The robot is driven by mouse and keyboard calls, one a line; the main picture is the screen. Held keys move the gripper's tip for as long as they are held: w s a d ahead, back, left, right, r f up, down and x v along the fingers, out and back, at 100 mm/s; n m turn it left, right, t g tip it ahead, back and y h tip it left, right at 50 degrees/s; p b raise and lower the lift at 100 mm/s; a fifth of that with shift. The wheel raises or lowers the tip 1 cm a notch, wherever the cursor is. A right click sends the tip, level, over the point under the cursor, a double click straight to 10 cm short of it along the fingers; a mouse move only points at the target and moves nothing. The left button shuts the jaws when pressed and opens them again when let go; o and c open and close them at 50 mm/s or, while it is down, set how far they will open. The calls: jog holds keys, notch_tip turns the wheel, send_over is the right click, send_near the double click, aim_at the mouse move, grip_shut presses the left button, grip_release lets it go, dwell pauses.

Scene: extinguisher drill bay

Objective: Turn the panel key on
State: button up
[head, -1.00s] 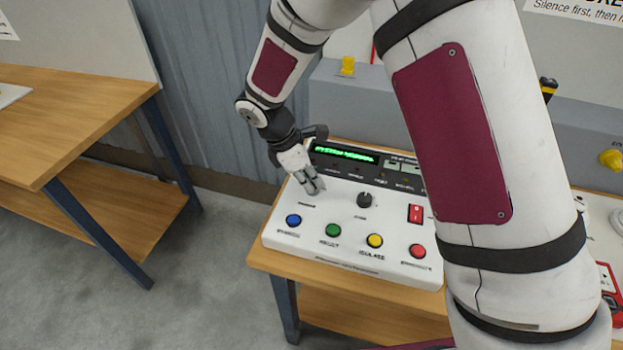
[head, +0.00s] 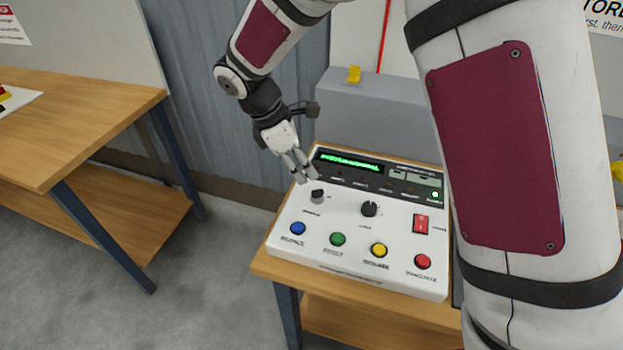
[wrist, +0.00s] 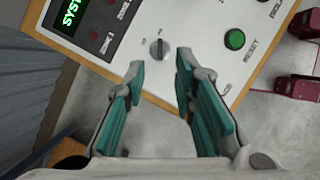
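The control panel (head: 345,262) is a white box with a lit green display and coloured buttons. The panel key (head: 317,196) is a small grey rotary switch at its upper left; it also shows in the wrist view (wrist: 159,49), its ridge roughly upright in that picture. My gripper (head: 303,174) is above and just behind the key, apart from it. In the wrist view the gripper (wrist: 159,64) has its teal fingers spread with nothing between them, and the key lies beyond the tips. The key's small position marks are too blurred to read.
A black knob (head: 369,209) and red rocker switch (head: 421,224) sit right of the key. Blue (head: 298,228), green (head: 338,239), yellow (head: 379,250) and red (head: 422,262) buttons line the front. A wooden table (head: 90,120) stands left, with open floor between.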

jog(key=shift+v, duration=1.9)
jog(key=s+d+r+m+t+y, duration=0.2)
jog(key=s+d+r+m+y, duration=0.1)
jog(key=s+d+r+m, duration=1.15)
jog(key=s+d+m+t+y, duration=0.1)
jog(key=s+d+m, duration=0.3)
jog(key=s, duration=0.5)
jog(key=shift+s+d+r+m+t, duration=0.2)
jog(key=shift+r+m+t, duration=0.25)
jog(key=shift+t, duration=0.35)
